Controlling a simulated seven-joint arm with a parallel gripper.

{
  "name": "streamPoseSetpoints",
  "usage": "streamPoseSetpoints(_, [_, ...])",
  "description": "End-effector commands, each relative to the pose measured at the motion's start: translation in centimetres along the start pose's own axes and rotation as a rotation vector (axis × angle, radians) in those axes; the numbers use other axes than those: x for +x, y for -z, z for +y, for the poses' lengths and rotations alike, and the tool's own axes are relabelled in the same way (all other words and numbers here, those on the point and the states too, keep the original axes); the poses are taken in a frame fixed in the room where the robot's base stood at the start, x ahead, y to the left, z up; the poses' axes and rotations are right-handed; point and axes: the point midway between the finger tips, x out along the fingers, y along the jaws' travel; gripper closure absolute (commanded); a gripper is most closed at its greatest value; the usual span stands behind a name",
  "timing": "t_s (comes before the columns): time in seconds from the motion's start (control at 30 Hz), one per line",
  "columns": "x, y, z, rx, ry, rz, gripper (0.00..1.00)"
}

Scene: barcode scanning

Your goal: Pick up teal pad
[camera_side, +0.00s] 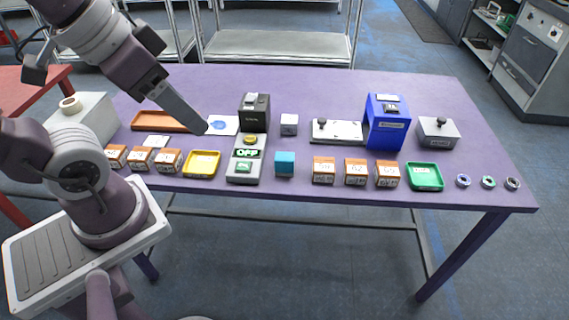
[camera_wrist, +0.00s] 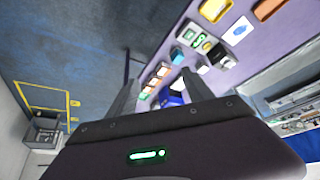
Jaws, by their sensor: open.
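The teal pad (camera_side: 285,163) shows as a small teal block standing on the purple table near its front edge, just right of the grey OFF panel. It also shows in the wrist view (camera_wrist: 177,56), beyond my fingers. My gripper (camera_side: 205,129) is in the air over the left part of the table, up and to the left of the teal block and apart from it. In the wrist view my gripper (camera_wrist: 160,74) has its two fingers spread wide, with nothing held between them.
The OFF panel (camera_side: 244,168) and yellow tray (camera_side: 202,164) lie left of the teal block. Several orange-topped boxes (camera_side: 324,171) and a green tray (camera_side: 425,177) stand to its right. Behind are a white cube (camera_side: 289,124), a black device (camera_side: 255,113) and a blue machine (camera_side: 387,122).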

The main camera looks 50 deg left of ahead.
Motion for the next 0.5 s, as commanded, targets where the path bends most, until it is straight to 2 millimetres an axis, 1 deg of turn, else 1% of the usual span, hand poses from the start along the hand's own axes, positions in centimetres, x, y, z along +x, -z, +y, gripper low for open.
streamPoseSetpoints(0.07, [1.5, 2.4, -0.5, 0.066, 0.016, -0.051, 0.40])
streamPoseSetpoints(0.1, [2.8, 4.0, -0.9, 0.120, 0.022, -0.083, 0.40])
streamPoseSetpoints(0.17, [5.4, 6.7, -1.7, 0.211, 0.022, -0.133, 0.40])
streamPoseSetpoints(0.2, [7.5, 8.2, -2.3, 0.272, 0.014, -0.165, 0.40])
streamPoseSetpoints(0.27, [11.1, 10.1, -3.2, 0.358, -0.007, -0.210, 0.40])
streamPoseSetpoints(0.3, [13.7, 11.1, -3.9, 0.414, -0.028, -0.237, 0.40])
streamPoseSetpoints(0.37, [17.9, 12.0, -4.9, 0.494, -0.067, -0.274, 0.40])
streamPoseSetpoints(0.4, [20.7, 12.2, -5.5, 0.541, -0.096, -0.292, 0.40])
streamPoseSetpoints(0.47, [24.6, 12.2, -6.3, 0.602, -0.138, -0.311, 0.40])
streamPoseSetpoints(0.5, [26.9, 11.9, -6.7, 0.635, -0.165, -0.320, 0.40])
